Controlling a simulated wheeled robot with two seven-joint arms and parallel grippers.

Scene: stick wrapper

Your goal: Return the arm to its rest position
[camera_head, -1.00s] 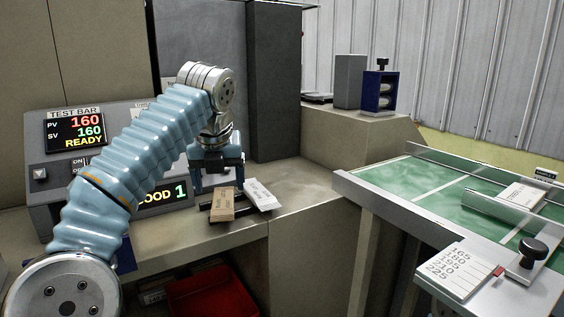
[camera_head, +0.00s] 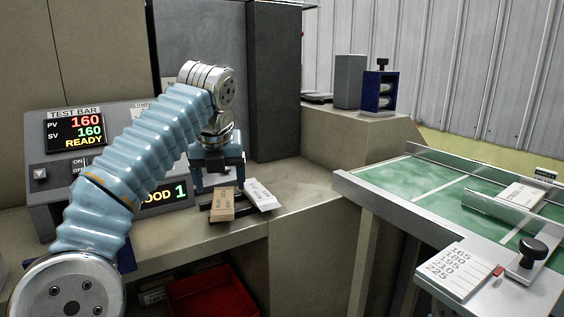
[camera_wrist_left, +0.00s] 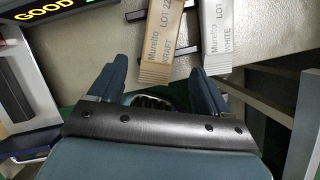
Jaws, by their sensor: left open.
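My left arm comes in from the left in the head view, and its gripper (camera_head: 216,178) is over the bench, just behind and above two flat stick packs. The brown kraft pack (camera_head: 221,205) and the white pack (camera_head: 262,194) lie side by side across dark rails. In the left wrist view the gripper (camera_wrist_left: 158,88) is open with nothing between its fingers. The kraft pack (camera_wrist_left: 161,42) and the white pack (camera_wrist_left: 217,38) lie beyond the fingertips, apart from them. My right gripper is not in view.
A tester panel (camera_head: 75,133) reading READY stands left, partly hidden by my arm. A red bin (camera_head: 212,297) sits below the bench. A green conveyor table (camera_head: 420,190) is at right, with a gap before it. A blue holder (camera_head: 379,91) stands at the back.

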